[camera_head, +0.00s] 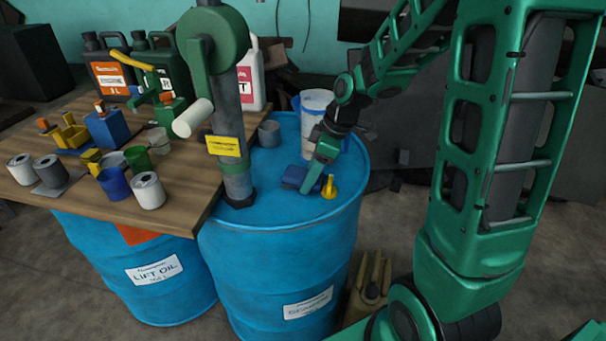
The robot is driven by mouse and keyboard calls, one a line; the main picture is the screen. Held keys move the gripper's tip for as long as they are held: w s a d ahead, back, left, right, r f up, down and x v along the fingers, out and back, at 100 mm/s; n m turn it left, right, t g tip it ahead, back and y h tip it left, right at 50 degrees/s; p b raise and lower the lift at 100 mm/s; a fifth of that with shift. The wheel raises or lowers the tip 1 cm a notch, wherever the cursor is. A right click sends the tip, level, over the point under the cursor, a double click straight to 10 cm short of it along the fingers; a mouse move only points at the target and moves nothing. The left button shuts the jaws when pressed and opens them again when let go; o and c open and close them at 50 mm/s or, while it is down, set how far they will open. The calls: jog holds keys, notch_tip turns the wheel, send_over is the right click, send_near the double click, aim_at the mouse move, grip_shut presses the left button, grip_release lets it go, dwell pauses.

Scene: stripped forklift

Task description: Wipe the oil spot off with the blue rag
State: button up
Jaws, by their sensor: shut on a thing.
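The blue rag (296,178) is a dark blue folded pad low over the top of the right blue drum (270,208). My gripper (313,187) points down and is shut on the rag, which shows mostly to the left of the fingers. The rag looks in contact with the drum lid or very close to it; I cannot tell which. I cannot make out an oil spot on the visible lid; the rag and gripper hide part of it.
A small yellow object (329,188) stands just right of the gripper. A green hand pump (222,90) rises at the lid's left. A white bucket (316,103) and grey cup (269,133) stand behind. Cans and bottles crowd the wooden board (195,205). The lid's front is clear.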

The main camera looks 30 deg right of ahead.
aim_at(286, 171)
jog(key=shift+w+a, duration=0.45)
jog(key=shift+a, duration=0.2)
jog(key=shift+w+a, duration=0.45)
jog(key=shift+a, duration=0.2)
jog(key=shift+c, duration=0.2)
jog(key=shift+w+a+f, duration=0.1)
jog(key=shift+w+a, duration=0.45)
jog(key=shift+a, duration=0.2)
jog(key=shift+w+a+f, duration=0.1)
jog(key=shift+w+a, duration=0.4)
jog(key=shift+a, duration=0.2)
jog(key=shift+r, duration=0.1)
jog(key=shift+r, duration=3)
jog(key=shift+r, duration=1.5)
